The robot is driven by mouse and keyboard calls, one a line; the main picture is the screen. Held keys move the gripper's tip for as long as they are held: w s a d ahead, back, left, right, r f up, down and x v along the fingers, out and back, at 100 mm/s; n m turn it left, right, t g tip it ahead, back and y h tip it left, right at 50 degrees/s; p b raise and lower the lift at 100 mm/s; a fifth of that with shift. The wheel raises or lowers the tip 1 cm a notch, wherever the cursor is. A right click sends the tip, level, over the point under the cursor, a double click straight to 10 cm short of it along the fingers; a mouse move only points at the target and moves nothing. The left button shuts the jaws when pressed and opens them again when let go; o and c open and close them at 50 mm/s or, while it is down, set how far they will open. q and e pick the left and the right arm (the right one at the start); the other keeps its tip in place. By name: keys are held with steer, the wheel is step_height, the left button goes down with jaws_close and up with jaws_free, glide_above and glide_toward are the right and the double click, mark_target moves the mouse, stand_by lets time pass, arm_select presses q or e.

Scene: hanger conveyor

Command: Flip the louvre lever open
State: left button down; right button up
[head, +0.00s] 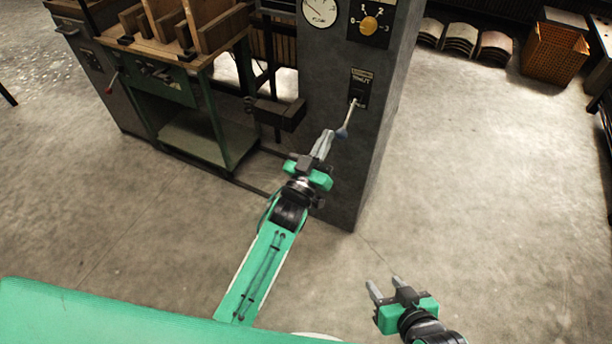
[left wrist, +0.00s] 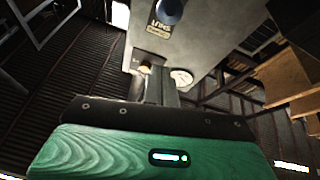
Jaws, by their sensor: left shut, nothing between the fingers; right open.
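The louvre lever (head: 349,118) is a thin pale rod with a blue knob (head: 342,133) at its lower end. It sticks out and down from a dark slot under a small label plate on the grey cabinet (head: 340,180). My left gripper (head: 326,137) is shut and empty, with its tips just left of the knob; I cannot tell whether they touch. In the left wrist view the knob (left wrist: 168,10) is at the top edge, beyond the shut left fingers (left wrist: 155,88). My right gripper (head: 383,287) is open and empty, low over the floor and away from the cabinet.
A dial gauge (head: 320,10) and an orange knob (head: 369,24) are on the cabinet above the lever. A dark block (head: 277,113) juts out left of the cabinet. A green workbench (head: 165,85) stands farther left. The floor to the right is clear up to an orange crate (head: 553,52).

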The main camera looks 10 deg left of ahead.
arm_select(q)
steer(key=f+v, duration=0.1)
steer(key=v, duration=0.8)
arm_select(e)
steer(key=shift+s+d+g, duration=0.1)
steer(key=shift+d+g, duration=0.2)
steer(key=shift+d, duration=0.05)
arm_select(q)
steer(key=shift+w+f, duration=0.15)
arm_select(e)
steer(key=shift+f, duration=0.1)
